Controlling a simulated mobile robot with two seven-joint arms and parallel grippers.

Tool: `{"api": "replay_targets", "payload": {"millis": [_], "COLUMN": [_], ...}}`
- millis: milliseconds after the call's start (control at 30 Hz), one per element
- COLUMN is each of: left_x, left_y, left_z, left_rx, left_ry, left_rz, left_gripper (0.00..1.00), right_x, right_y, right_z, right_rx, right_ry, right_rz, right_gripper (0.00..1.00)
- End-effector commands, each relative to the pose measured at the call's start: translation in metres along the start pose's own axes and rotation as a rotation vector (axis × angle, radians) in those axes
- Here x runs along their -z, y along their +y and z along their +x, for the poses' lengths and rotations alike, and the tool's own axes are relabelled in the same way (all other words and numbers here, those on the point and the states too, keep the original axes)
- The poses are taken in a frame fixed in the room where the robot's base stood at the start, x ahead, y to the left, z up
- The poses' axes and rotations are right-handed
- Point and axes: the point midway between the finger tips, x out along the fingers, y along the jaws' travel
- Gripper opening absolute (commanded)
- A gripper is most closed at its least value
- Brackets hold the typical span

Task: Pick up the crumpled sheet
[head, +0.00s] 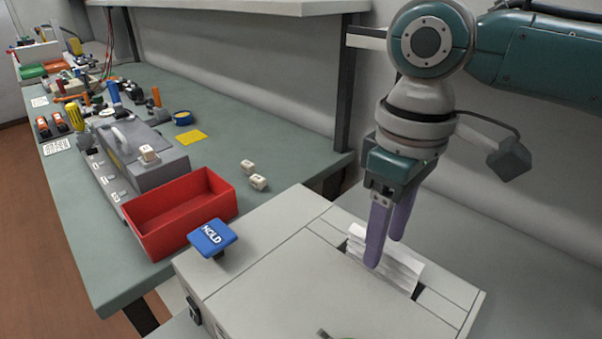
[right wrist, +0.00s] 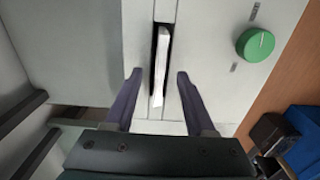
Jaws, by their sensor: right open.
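The crumpled sheet (head: 398,268) is white and creased and stands up out of a dark slot in the top of a light grey machine (head: 265,262). In the right wrist view the sheet (right wrist: 160,62) shows edge-on as a thin white strip. My right gripper (head: 386,252) points down over the slot, with its purple fingers at the sheet. In the right wrist view the open fingers of the gripper (right wrist: 158,78) lie on either side of the sheet, with gaps to it. My left gripper is not in view.
A blue HOLD sign (head: 212,238) stands at the machine's left edge. A red bin (head: 180,212) and small white blocks (head: 253,174) are on the green bench (head: 262,218). A green knob (right wrist: 255,45) is on the machine, right of the slot in the wrist view.

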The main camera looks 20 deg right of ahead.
Motion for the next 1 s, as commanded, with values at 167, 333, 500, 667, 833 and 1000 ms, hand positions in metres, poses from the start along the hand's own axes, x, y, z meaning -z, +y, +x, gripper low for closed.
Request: {"api": "replay_targets", "payload": {"millis": [167, 333, 500, 667, 833, 1000], "left_x": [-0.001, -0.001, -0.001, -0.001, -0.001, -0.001], "left_y": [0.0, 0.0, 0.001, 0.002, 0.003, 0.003], "left_z": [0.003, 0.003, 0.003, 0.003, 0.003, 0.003], "left_rx": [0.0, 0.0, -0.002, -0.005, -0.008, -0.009], "left_ry": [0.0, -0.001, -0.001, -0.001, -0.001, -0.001], "left_rz": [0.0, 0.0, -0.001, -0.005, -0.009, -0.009], "left_gripper": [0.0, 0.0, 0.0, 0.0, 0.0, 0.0], "right_x": [-0.001, 0.0, 0.0, 0.0, 0.0, 0.0], "right_y": [0.0, 0.0, 0.0, 0.0, 0.0, 0.0], "right_z": [0.022, 0.023, 0.023, 0.023, 0.023, 0.023], "right_rx": [-0.001, -0.002, -0.002, -0.002, -0.002, -0.002], "right_ry": [-0.001, 0.0, 0.001, 0.001, 0.001, 0.001], "right_rz": [-0.001, -0.002, -0.001, -0.001, -0.001, -0.001], "right_gripper": [0.55, 0.55, 0.44, 0.26, 0.07, 0.0]}}
